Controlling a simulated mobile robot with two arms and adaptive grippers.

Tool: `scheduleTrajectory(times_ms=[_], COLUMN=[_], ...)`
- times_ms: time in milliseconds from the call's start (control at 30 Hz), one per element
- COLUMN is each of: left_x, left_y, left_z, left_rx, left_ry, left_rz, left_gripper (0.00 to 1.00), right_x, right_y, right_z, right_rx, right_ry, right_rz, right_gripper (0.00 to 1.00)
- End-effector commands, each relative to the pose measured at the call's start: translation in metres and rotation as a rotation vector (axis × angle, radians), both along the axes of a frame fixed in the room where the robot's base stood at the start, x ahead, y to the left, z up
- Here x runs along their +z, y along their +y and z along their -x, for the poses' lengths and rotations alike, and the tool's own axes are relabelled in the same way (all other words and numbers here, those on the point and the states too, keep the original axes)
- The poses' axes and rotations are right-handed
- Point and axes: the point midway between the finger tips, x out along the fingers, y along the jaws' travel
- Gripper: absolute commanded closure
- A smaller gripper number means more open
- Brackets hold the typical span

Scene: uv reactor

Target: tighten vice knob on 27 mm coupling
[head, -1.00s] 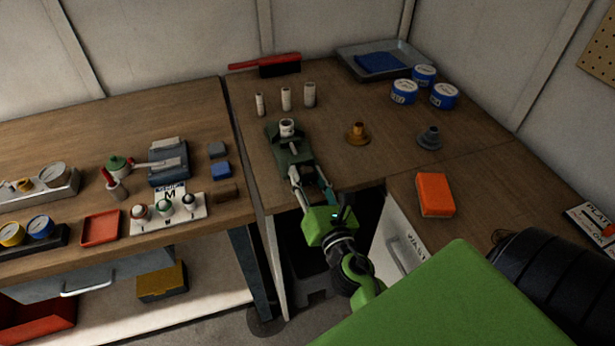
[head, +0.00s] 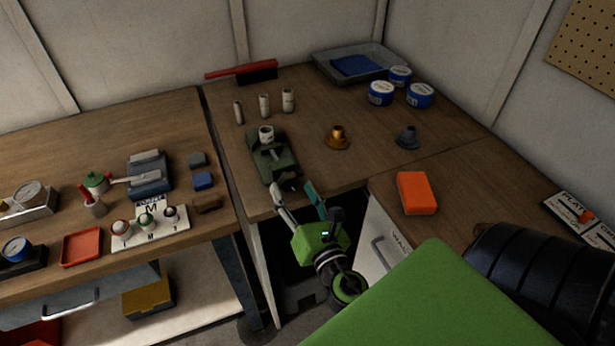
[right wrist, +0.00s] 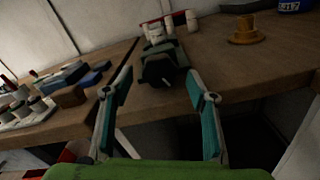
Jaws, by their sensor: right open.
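The dark green vice (head: 284,163) stands near the front edge of the back bench. A short white coupling (head: 266,134) sits upright in it. In the right wrist view the vice's dark front end (right wrist: 157,68) faces me between the fingers. I cannot clearly make out the knob there. My right gripper (head: 294,188) is open and empty, just in front of the vice and apart from it. Its teal-padded fingers (right wrist: 159,76) spread to either side of the vice's front in the wrist view. My left gripper is not in view.
Several white cylinders (head: 264,105) stand behind the vice. A brass flanged part (head: 338,137) and a grey one (head: 407,137) stand to its right. An orange block (head: 416,192) lies on the right bench. Open space lies below the bench edge.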

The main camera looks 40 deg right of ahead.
Motion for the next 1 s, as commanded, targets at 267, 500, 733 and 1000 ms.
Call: scheduleTrajectory(times_ms=[267,500,733,1000], left_x=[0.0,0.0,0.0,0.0], left_y=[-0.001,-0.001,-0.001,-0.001], left_z=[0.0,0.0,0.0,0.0], left_rx=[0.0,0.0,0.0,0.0], left_ry=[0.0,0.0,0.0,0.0], left_rz=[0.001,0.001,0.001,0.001], left_gripper=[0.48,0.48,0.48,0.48], right_x=[0.0,0.001,0.002,0.001], right_y=[0.011,0.019,0.021,0.021], right_z=[0.041,0.076,0.086,0.085], right_rx=[0.009,0.003,0.002,0.001], right_ry=[0.001,-0.002,-0.005,-0.004], right_rz=[0.006,0.002,0.0,0.003], right_gripper=[0.48,0.48,0.48,0.48])
